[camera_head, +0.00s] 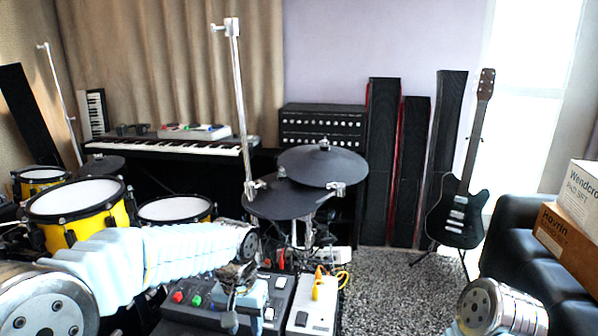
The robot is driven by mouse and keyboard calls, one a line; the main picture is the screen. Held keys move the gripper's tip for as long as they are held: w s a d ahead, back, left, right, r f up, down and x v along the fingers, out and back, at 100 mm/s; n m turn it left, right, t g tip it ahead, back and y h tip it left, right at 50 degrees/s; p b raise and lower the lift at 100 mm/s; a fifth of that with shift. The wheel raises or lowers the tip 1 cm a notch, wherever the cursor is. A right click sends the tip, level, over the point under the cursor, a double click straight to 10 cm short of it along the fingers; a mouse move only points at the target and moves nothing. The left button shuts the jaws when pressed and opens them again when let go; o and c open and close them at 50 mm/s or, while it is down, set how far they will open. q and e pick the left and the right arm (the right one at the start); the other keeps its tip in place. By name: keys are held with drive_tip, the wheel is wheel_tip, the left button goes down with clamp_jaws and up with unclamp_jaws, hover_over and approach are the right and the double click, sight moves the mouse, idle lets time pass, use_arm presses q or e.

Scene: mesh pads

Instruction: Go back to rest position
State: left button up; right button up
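My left arm, in a pale blue sleeve, reaches in from the left across the front of the drum kit. My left gripper (238,292) hangs at its end, above the dark box with colored knobs. Its fingers are small and blend with the clutter below, so I cannot tell whether it is open or shut. Part of my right arm shows at the bottom right; its gripper is out of view. A yellow drum with a white mesh pad (77,196) stands at the left. Another white mesh pad (174,209) lies to its right, and a smaller yellow drum (40,175) stands behind.
Black cymbal pads (322,165) stand right of the drums beside an upright metal rod (240,110). A dark control box (190,303) and a white-topped box (315,305) sit low in front. A guitar (459,212) and a black sofa (530,255) with cartons are at the right. Grey carpet (385,285) is open between.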

use_arm(q)
drive_tip(key=s+a+f+n+h, duration=0.1)
drive_tip(key=s+a+f, duration=0.1)
drive_tip(key=f, duration=0.9)
drive_tip(key=s+a+f+n+h, duration=0.1)
drive_tip(key=s+f, duration=0.1)
drive_tip(key=f, duration=0.9)
drive_tip(key=s+f+n+h, duration=0.2)
drive_tip(key=s+f+n, duration=0.2)
drive_tip(key=s+f, duration=1.1)
drive_tip(key=d+r, duration=0.1)
drive_tip(key=w+d+r+m, duration=0.2)
drive_tip(key=shift+r+t, duration=0.3)
drive_tip(key=shift+t, duration=0.1)
